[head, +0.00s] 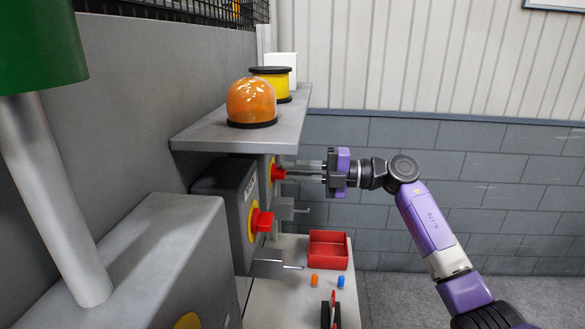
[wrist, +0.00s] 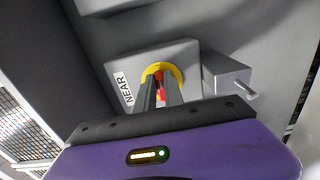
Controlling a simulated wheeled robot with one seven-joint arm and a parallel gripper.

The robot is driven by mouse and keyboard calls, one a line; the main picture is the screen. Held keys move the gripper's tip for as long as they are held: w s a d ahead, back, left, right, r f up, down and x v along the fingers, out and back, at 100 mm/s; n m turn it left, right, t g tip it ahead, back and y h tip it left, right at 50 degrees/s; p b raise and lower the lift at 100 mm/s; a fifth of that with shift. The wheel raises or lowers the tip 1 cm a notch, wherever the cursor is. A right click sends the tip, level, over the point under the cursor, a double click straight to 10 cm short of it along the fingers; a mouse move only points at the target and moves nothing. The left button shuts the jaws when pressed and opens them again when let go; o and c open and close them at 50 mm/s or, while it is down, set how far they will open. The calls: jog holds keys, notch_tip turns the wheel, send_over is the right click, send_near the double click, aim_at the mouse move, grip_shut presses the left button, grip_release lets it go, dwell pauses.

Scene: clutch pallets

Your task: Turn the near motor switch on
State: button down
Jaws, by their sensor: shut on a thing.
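The near motor switch is a red knob (wrist: 159,79) on a yellow ring (wrist: 176,71), set in a grey box beside a white NEAR label (wrist: 123,88). In the head view the red knob (head: 278,173) shows under the shelf, behind a nearer switch. My gripper (head: 290,172) reaches it from the right, fingers level. In the wrist view my gripper (wrist: 160,90) is shut on the red knob, one finger on each side. The fingers hide part of the knob, and I cannot tell which way it is turned.
Another red switch (head: 262,222) sits nearer on a dark box. Grey blocks with pins (head: 284,209) (head: 270,263) stick out below. The shelf (head: 245,135) above carries an orange beacon (head: 251,101) and yellow spool (head: 272,84). A red tray (head: 328,262) stands below.

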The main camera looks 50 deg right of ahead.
jog(key=shift+d, duration=0.1)
jog(key=c, duration=1.4)
grip_release()
jog(key=shift+c, duration=0.2)
jog(key=b+v, duration=0.3)
jog(key=v, duration=0.4)
jog(key=shift+s+d, duration=0.25)
jog(key=shift+s, duration=0.05)
